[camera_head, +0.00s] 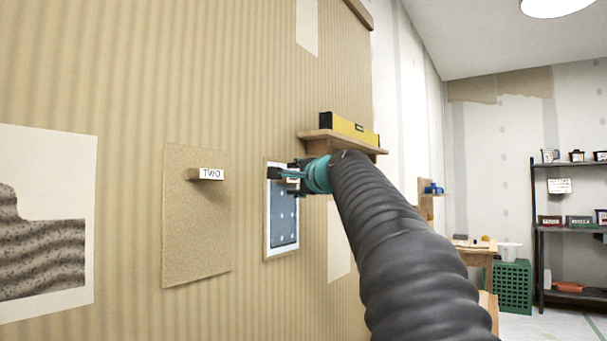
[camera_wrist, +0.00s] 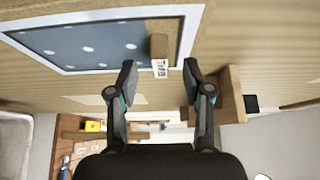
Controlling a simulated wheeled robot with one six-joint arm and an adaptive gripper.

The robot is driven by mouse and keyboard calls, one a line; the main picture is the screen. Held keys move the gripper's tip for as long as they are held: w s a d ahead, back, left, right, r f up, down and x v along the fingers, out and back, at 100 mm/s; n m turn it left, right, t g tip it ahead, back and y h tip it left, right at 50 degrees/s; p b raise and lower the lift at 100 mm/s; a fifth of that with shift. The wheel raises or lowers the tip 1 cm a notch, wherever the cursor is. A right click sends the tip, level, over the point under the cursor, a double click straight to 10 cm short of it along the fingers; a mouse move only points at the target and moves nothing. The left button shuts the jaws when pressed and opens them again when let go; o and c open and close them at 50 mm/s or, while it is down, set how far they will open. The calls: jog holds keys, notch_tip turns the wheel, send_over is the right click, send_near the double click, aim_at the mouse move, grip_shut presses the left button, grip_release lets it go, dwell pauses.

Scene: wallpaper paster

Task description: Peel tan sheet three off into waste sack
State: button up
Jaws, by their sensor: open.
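A blue-grey panel with pale dots and a white border (camera_head: 283,225) is on the wall behind my gripper; it also shows in the wrist view (camera_wrist: 85,42). A small wooden tab (camera_wrist: 159,45) stands out from its lower right part, with a white label (camera_wrist: 160,68) too small to read surely. My gripper (camera_wrist: 160,76) is open, with the tab just beyond and between its fingertips, apart from both. In the head view my gripper (camera_head: 283,173) covers part of the panel. A tan sheet (camera_head: 195,240) with a tab labelled TWO (camera_head: 207,174) hangs to its left. I see no waste sack.
A wooden shelf (camera_head: 315,143) with a yellow spirit level (camera_head: 348,128) juts out just above my gripper. A patterned picture (camera_head: 45,250) is on the wall at far left. A table, green crate (camera_head: 513,288) and dark rack (camera_head: 537,230) stand at right.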

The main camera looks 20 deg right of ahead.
aim_at(291, 179)
jog(key=shift+w+p, duration=0.35)
jog(key=shift+w, duration=1.3)
grip_shut()
